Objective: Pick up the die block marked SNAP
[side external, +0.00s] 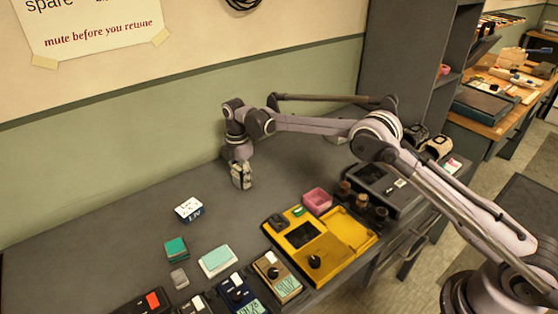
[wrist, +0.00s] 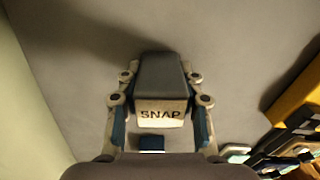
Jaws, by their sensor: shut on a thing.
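The die block marked SNAP (wrist: 161,112) is in the wrist view, with a dark grey top and a cream face bearing the letters. My gripper (wrist: 160,78) has a finger on each side of it and is shut on it. In the side external view my gripper (side external: 241,178) points down near the wall at the back of the bench. The block is mostly hidden there by the fingers. I cannot tell whether it touches the bench or hangs just above it.
A white and blue block (side external: 189,209) lies to the left on the grey bench (side external: 120,250). The bench around my gripper is clear.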

